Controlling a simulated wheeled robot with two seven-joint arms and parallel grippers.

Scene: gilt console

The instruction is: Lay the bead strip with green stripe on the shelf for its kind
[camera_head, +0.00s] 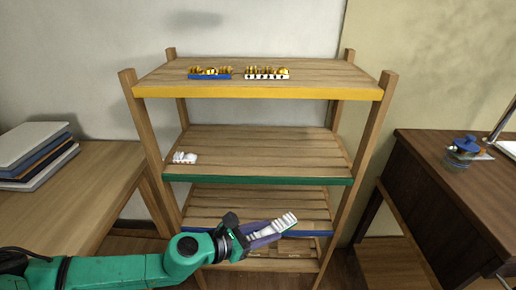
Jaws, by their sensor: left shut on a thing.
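My left gripper (243,233) is shut on a bead strip (277,226) with white beads and a purple side, held tilted in front of the lower shelf. I cannot make out a green stripe on it. The shelf unit has a top shelf with a yellow front edge (258,93), a middle shelf with a green front edge (258,180) and a lower shelf with a blue front edge (310,233). Two strips with yellow beads lie on the top shelf, one blue-based (210,73), one black-and-white (267,73). A small white strip (184,158) lies at the middle shelf's left end. My right gripper is out of view.
The middle shelf is bare from its centre to its right end. A wooden table (85,190) with stacked books (38,152) stands left. A dark desk (450,205) with a blue-lidded jar (463,150) stands right. Wooden posts (372,135) bound the shelves.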

